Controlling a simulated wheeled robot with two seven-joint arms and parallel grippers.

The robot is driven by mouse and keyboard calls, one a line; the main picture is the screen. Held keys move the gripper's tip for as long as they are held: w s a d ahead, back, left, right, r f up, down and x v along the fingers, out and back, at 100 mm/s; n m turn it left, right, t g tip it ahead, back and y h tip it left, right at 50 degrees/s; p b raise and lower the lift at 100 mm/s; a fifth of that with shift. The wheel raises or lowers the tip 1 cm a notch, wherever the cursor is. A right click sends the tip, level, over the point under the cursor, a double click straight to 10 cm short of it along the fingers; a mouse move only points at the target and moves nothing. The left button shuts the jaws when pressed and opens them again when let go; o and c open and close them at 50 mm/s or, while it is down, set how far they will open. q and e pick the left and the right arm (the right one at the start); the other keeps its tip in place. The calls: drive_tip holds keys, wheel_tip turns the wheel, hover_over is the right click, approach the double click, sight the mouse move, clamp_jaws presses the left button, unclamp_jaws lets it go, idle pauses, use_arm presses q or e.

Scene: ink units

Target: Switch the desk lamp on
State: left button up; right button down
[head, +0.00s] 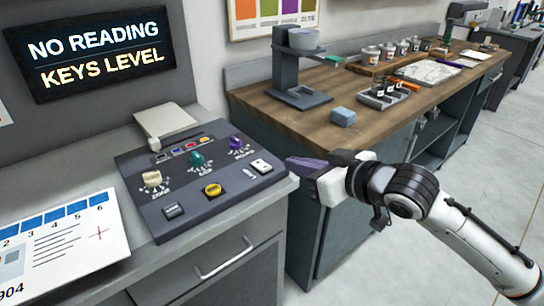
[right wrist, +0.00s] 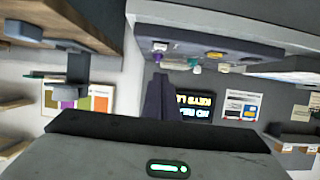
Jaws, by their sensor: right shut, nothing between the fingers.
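A dark sloped console (head: 225,205) sits on the grey cabinet at left. It carries beige, green and purple knobs, a yellow button (head: 212,189), a white rocker switch (head: 262,166) and a dark switch (head: 173,211). A pale flat panel (head: 165,120) stands behind the console; I cannot tell whether it is the desk lamp's head. My right gripper (head: 290,162) is shut and empty, just right of the console's right edge, apart from the rocker switch. Its dark fingers (right wrist: 158,82) show in the right wrist view below the upside-down console. My left gripper is not in view.
A sign (head: 95,55) reads "NO READING KEYS LEVEL". A printed card (head: 60,245) lies left of the console. A wooden bench (head: 330,122) at right holds a grey stand (head: 288,70), a blue block (head: 342,117) and several jars. The floor at right is clear.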

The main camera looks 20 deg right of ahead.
wheel_tip(320, 180, up, 2)
drive_tip(key=shift+w+d+r, duration=0.1)
drive_tip(key=shift+d, duration=0.05)
hover_over(261, 165)
drive_tip(key=s+d, duration=0.2)
drive_tip(key=s, duration=0.2)
drive_tip(key=f, duration=0.1)
drive_tip(key=f+p, duration=0.1)
drive_tip(key=f, duration=0.1)
drive_tip(key=shift+w+a+f, duration=0.1)
drive_tip(key=shift+a+f, duration=0.05)
drive_tip(key=shift+a, duration=0.05)
wheel_tip(261, 165, down, 4)
drive_tip(key=shift+r, duration=0.25)
drive_tip(key=shift+f, duration=0.5)
